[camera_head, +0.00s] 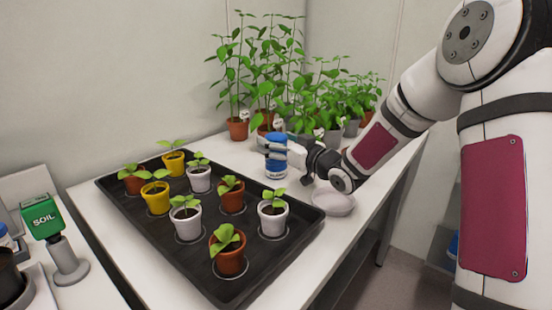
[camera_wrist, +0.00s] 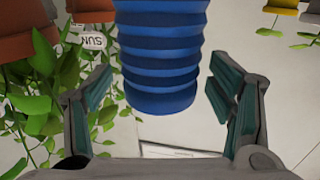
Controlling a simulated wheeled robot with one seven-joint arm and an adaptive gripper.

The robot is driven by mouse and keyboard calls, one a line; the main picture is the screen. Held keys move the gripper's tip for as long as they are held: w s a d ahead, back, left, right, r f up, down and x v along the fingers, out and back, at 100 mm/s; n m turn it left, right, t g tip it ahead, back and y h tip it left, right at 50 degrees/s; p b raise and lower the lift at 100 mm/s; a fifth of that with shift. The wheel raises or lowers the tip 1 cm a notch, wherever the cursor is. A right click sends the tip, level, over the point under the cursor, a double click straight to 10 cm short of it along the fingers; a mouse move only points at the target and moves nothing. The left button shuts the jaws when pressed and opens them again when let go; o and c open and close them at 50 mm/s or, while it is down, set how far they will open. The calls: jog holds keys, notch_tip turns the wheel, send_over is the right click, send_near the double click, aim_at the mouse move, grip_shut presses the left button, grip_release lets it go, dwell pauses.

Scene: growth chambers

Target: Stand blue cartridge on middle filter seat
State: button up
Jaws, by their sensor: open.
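The blue cartridge (camera_head: 276,165) stands upright on the white table, just behind the black tray. In the wrist view the ribbed blue cartridge (camera_wrist: 160,58) lies between my two fingers, with a gap showing on each side. My gripper (camera_head: 288,152) is open and reaches the cartridge from the right; it also shows in the wrist view (camera_wrist: 158,85) with its green-grey pads apart. I cannot make out a middle filter seat in either view.
A black tray (camera_head: 118,197) holds several potted seedlings in front of the cartridge. Tall potted plants (camera_head: 265,75) stand close behind it. A white dish (camera_head: 333,201) sits right of the tray, below my wrist.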

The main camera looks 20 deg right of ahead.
jog(key=shift+w+a, duration=0.1)
jog(key=shift+w, duration=0.15)
jog(key=c, duration=1.3)
jog(key=shift+r, duration=0.1)
jog(key=shift+c, duration=0.8)
jog(key=shift+r, duration=0.1)
